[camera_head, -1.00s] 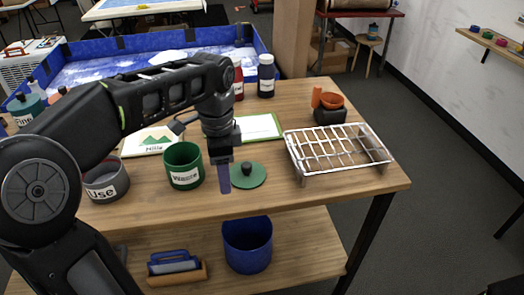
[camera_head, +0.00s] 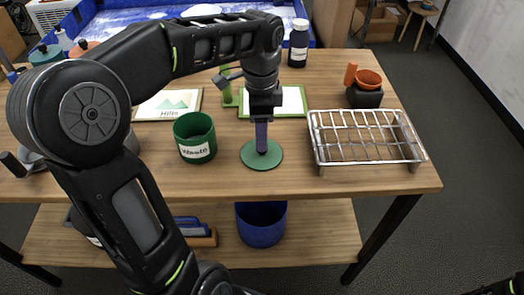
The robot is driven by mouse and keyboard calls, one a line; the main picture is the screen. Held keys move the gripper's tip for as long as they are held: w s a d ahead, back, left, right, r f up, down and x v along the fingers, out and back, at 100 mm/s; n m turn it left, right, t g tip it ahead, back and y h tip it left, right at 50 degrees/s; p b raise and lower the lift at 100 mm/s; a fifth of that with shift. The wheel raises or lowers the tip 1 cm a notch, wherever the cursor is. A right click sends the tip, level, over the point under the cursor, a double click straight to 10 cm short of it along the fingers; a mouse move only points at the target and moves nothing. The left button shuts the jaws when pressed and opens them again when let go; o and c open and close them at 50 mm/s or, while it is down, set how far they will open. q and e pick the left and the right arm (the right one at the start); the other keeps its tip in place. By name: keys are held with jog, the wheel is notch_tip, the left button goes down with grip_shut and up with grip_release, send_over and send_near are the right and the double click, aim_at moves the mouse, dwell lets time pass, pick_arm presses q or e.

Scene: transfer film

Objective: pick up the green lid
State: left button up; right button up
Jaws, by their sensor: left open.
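The green lid (camera_head: 250,160) is a flat round disc lying on the wooden table, in the middle of the head view. My left gripper (camera_head: 262,142) points straight down over the lid, with its fingers in front of the lid's dark knob. The knob is mostly hidden behind the fingers, and I cannot tell whether they touch it. The left gripper is open. A green pot labelled "Waste" (camera_head: 195,150) stands upright just left of the lid, with its top open. My right gripper is not in view.
A metal wire rack (camera_head: 368,163) stands to the right of the lid. A green-edged board (camera_head: 297,103) lies behind the lid. A blue bin (camera_head: 262,228) is on the lower shelf.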

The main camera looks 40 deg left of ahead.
pick_arm(q)
jog(key=shift+f, duration=0.2)
jog(key=f, duration=0.5)
jog(key=shift+w+p, duration=0.25)
jog(key=shift+p, duration=0.1)
jog(key=shift+c, duration=0.4)
grip_shut()
dwell(0.3)
